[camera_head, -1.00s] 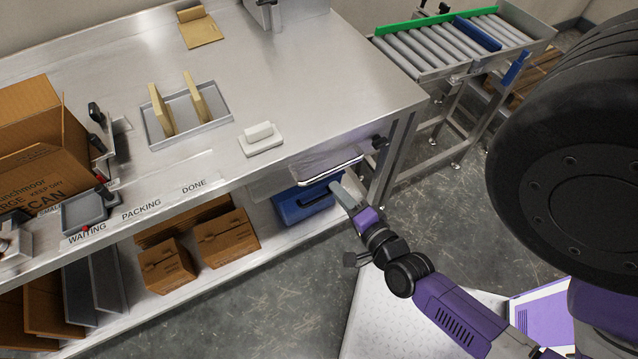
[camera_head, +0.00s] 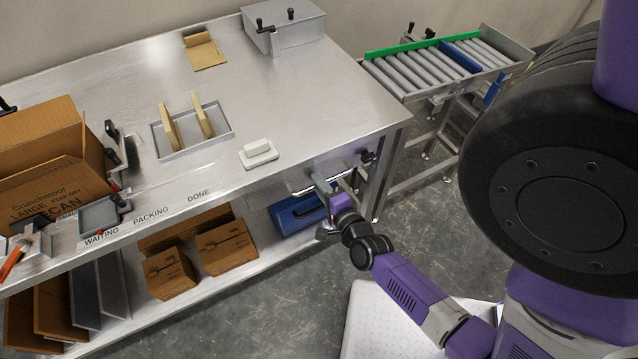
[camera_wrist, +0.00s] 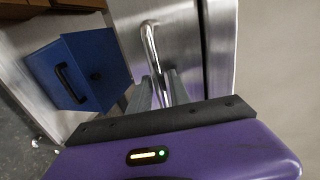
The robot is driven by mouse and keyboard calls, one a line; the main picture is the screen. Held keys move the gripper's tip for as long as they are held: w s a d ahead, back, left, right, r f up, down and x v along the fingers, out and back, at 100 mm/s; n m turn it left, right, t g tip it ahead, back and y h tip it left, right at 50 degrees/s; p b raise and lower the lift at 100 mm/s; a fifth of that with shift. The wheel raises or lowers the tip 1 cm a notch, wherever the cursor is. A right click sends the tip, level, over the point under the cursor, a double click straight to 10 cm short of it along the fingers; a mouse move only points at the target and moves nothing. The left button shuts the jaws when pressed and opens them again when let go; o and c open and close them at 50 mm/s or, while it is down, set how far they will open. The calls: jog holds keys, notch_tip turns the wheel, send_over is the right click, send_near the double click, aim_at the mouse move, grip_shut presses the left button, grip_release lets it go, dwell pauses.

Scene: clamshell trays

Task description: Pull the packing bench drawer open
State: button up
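The packing bench (camera_head: 290,95) has a steel drawer (camera_head: 268,192) under its top at the right end. The drawer front looks flush, with no opening visible. Its bar handle (camera_head: 300,193) stands out from the front and also shows in the wrist view (camera_wrist: 151,42) as a bright curved bar. My gripper (camera_head: 332,184) is at the handle. In the wrist view, my gripper's two fingers (camera_wrist: 160,90) stand apart, one on each side of the bar, with a small gap visible. Contact with the bar cannot be made out.
A blue case (camera_head: 297,215) sits on the lower shelf below the drawer, beside cardboard boxes (camera_head: 228,247). A bench leg (camera_head: 383,175) stands just right of the drawer. A roller conveyor (camera_head: 420,68) is behind at the right. The floor (camera_head: 285,300) before the bench is clear.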

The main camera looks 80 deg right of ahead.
jog(key=shift+w+d, duration=0.1)
jog(key=shift+d, duration=0.05)
jog(key=shift+c, duration=0.4)
grip_shut()
dwell(1.0)
